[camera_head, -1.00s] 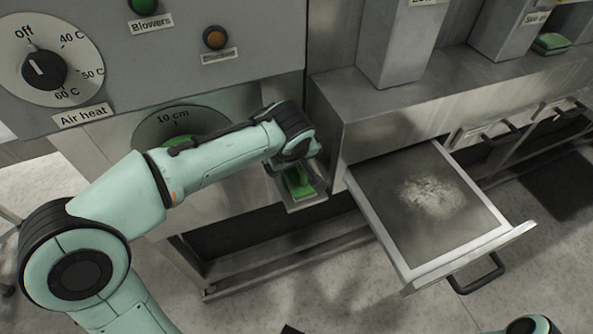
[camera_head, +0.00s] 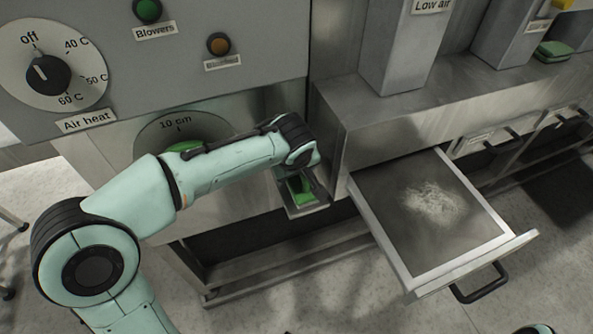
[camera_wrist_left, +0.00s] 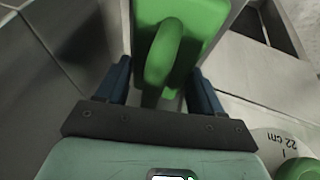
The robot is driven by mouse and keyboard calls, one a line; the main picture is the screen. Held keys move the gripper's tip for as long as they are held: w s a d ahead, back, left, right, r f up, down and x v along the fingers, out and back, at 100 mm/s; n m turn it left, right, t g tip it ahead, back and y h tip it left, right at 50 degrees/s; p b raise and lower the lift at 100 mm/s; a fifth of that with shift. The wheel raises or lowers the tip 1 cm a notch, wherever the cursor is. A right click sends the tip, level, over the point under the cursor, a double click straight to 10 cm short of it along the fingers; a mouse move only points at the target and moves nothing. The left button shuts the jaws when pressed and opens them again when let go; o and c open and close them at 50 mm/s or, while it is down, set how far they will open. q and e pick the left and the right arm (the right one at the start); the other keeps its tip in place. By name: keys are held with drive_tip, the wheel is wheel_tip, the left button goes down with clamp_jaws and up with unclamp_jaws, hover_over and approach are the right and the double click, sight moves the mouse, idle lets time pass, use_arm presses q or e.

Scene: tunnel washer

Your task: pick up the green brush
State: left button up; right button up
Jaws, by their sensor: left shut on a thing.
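The green brush (camera_head: 301,194) sits in a small metal holder (camera_head: 311,208) on the machine front in the head view. In the left wrist view, the green brush (camera_wrist_left: 198,17) shows a wide block and a loop-like handle. My left gripper (camera_wrist_left: 160,78) has its two dark blue fingers on either side of the handle and is shut on it. In the head view, my left wrist partly hides the brush and the gripper fingers. My right gripper is out of view.
An open drawer (camera_head: 412,279) with a whitish patch inside juts out to the right. Grey boxes (camera_head: 405,40) stand on the ledge above, with a green sponge (camera_head: 553,51) at far right. A control panel with an air heat dial (camera_head: 44,75) is at upper left.

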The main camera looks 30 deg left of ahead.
use_arm(q)
drive_tip(key=shift+d+r, duration=0.15)
drive_tip(key=shift+r, duration=0.2)
drive_tip(key=r, duration=0.6)
drive_tip(key=shift+s+d+r+p, duration=0.2)
drive_tip(key=shift+p, duration=0.15)
drive_tip(key=s+d+b, duration=0.2)
drive_tip(key=s+d, duration=1)
drive_tip(key=d, duration=0.2)
drive_tip(key=shift+s+d+f, duration=0.2)
drive_tip(key=shift+s+d, duration=0.05)
drive_tip(key=shift+s, duration=0.05)
drive_tip(key=o, duration=0.5)
drive_tip(key=shift+c, duration=1.4)
drive_tip(key=shift+w, duration=0.1)
